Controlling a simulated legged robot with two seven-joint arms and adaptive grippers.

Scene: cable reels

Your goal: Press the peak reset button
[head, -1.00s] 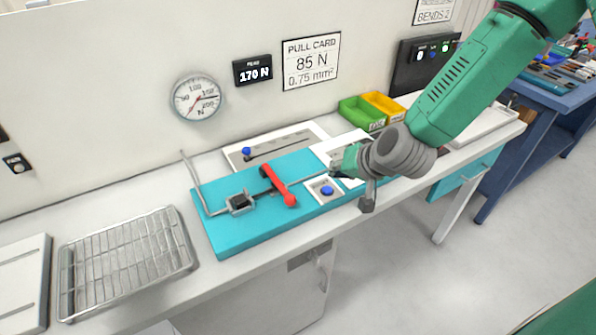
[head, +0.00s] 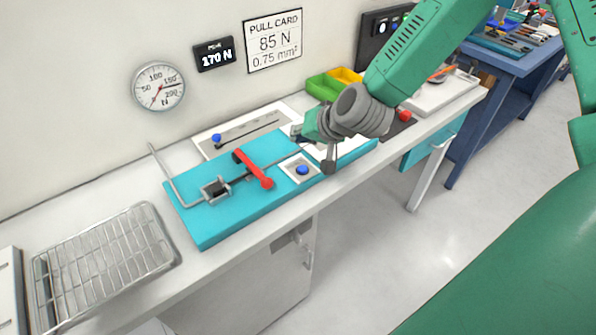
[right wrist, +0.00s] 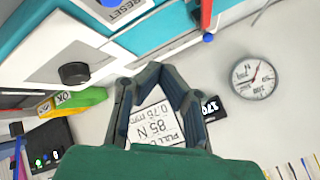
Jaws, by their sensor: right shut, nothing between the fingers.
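A blue button (head: 302,170) sits on a small white plate at the front of the teal board (head: 222,226), in the head view. My right gripper (head: 298,132) is above the board, behind and slightly above that button, apart from it. Its dark fingers are partly hidden by my wrist there. In the right wrist view the right gripper (right wrist: 153,72) is shut and empty, pointing toward the wall. A white label reading RESET (right wrist: 125,10) is cut by the top edge; a dark round knob (right wrist: 74,73) is on a white panel below it. My left gripper is not in view.
A red-handled lever (head: 253,169) is left of the button. The peak display (head: 214,55) reads 170 N. Behind are a dial gauge (head: 158,87), a pull card (head: 274,41) and a blue knob (head: 216,138) on a slotted plate. A wire rack (head: 105,262) lies left.

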